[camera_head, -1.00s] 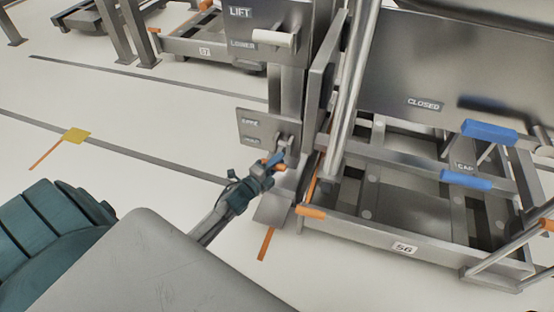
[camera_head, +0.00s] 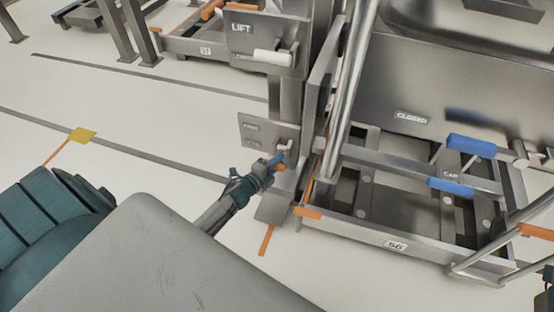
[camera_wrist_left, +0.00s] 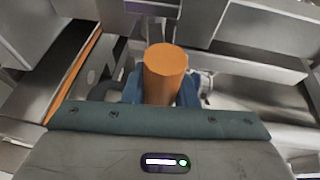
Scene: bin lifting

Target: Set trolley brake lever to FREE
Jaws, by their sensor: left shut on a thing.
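An orange lever handle (camera_wrist_left: 165,72) stands between the blue fingers of my left gripper (camera_wrist_left: 160,92) in the left wrist view. The panel carries two labels, too small to read surely. A grey pivot piece sits just above the fingers. Much of the lever is hidden by the gripper.
The upper panel (camera_head: 242,45) has a LIFT label and a white handle (camera_head: 272,57). Right of the post stands a grey trolley frame marked 56 (camera_head: 350,230), with blue grips (camera_head: 470,145) and orange-ended bars.

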